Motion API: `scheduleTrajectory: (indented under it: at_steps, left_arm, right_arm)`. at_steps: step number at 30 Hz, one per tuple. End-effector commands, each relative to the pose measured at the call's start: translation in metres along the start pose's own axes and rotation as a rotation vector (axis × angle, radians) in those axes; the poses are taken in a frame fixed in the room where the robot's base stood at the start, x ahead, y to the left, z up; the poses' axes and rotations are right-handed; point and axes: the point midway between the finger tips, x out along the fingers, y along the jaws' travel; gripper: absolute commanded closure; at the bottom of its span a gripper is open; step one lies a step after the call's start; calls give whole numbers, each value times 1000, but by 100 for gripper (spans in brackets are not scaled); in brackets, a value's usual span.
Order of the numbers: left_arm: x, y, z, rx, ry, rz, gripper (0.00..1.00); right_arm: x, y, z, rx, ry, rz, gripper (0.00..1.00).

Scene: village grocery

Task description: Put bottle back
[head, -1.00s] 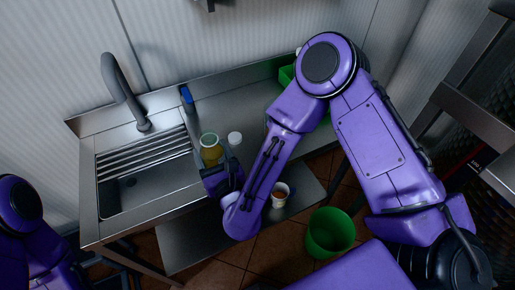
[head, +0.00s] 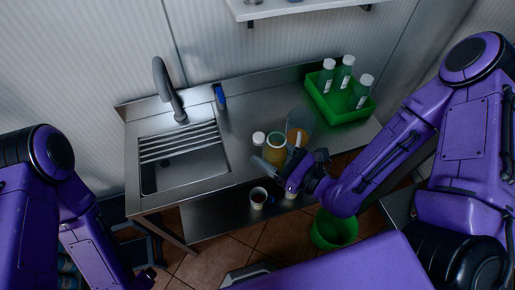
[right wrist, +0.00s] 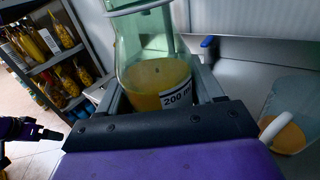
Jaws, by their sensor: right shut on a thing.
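A bottle of greenish clear glass with yellow-orange liquid (head: 276,150) is between the fingers of my right gripper (head: 280,163), which is shut on it over the counter. In the right wrist view the bottle (right wrist: 155,75) is upright, with a "200 ml" label; its top is out of the picture. I cannot tell whether its base touches the counter. A green crate (head: 345,117) at the counter's right end holds three white-capped bottles (head: 328,78). My left gripper (right wrist: 45,133) shows small at the left of the right wrist view; its jaws are unclear.
A clear beaker with orange liquid (head: 299,125) stands close behind the held bottle. A white round cap (head: 258,138) is just left of it. The sink (head: 185,170) and tap (head: 166,85) are left. A cup (head: 258,197) sits on the lower shelf; a green bin (head: 335,228) stands below.

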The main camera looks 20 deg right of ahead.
Motion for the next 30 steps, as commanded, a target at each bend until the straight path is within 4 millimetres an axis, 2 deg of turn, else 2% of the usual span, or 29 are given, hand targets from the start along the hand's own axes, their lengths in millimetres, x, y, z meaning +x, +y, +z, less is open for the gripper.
scheduleTrajectory:
  at_steps: [1, 12, 13, 15, 24, 30]
  left_arm:
    - [23, 2, 10, 0, 0, 0, 8]
    - [83, 7, 34, 0, 0, 0, 8]
    - [73, 6, 30, 0, -1, 0, 8]
    - [68, 6, 28, 0, 0, 0, 8]
    - [65, 6, 27, 0, 0, 0, 8]
    - [63, 6, 26, 0, 0, 0, 8]
  right_arm:
    - [8, -5, -15, -8, -7, 2, 84]
    - [44, -30, -32, -7, -5, 0, 84]
    - [49, -34, -27, -4, -1, -2, 84]
    - [59, -40, -31, -3, 1, -2, 84]
    - [91, -62, -76, 0, 1, -2, 84]
    - [102, -69, -91, 0, -1, -1, 84]
